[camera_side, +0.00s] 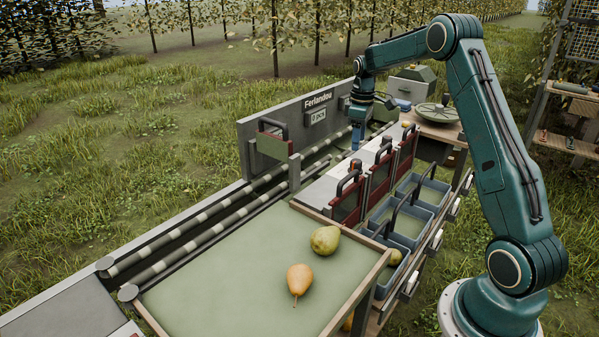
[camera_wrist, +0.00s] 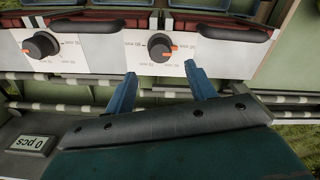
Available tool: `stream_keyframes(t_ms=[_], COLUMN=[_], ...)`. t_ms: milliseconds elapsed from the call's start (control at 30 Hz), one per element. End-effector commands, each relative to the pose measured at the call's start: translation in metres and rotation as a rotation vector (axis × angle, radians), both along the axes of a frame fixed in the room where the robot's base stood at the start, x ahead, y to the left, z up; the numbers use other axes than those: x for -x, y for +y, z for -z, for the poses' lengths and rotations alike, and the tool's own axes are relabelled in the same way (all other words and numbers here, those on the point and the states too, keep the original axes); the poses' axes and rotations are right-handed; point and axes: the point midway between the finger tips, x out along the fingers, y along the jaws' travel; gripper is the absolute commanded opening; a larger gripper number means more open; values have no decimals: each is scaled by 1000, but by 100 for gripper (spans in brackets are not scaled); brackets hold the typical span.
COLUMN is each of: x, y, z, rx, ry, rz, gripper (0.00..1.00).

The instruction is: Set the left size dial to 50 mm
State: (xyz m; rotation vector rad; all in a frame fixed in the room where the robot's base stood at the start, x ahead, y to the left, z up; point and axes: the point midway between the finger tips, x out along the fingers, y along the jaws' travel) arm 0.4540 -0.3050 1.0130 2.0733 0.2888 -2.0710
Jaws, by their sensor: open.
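In the wrist view two black size dials with orange pointer marks sit on a white panel (camera_wrist: 100,58). One dial (camera_wrist: 160,44) is at the middle and its orange mark points right. The other dial (camera_wrist: 42,45) is at the left and its mark points left and slightly down. The small mm labels around them look inverted and are hard to read. My gripper (camera_wrist: 159,70) is open, its blue fingers spread to either side below the middle dial, apart from it and empty. In the side view my gripper (camera_side: 357,143) hangs over the sorting machine.
Red flaps with black handles (camera_side: 378,167) stand beside the panel, with grey bins (camera_side: 425,189) to their right. Rollers (camera_side: 215,208) run along the other side. A green tray (camera_side: 225,262) holds a green pear (camera_side: 325,240) and a yellow pear (camera_side: 299,280). A counter reads 0 pcs (camera_wrist: 32,143).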

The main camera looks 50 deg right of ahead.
Motion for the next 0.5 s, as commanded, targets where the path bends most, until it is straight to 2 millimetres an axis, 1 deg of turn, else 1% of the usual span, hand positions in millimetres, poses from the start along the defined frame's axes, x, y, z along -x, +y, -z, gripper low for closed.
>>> stream_keyframes(t_ms=[33, 200, 333, 500], x=[0, 0, 0, 0], y=[0, 0, 0, 0], z=[-11, -37, -51, -61], rx=[2, 2, 1, 0], ry=[-4, -4, -1, 0], rz=[0, -1, -1, -1], gripper=[55, 55, 55, 55])
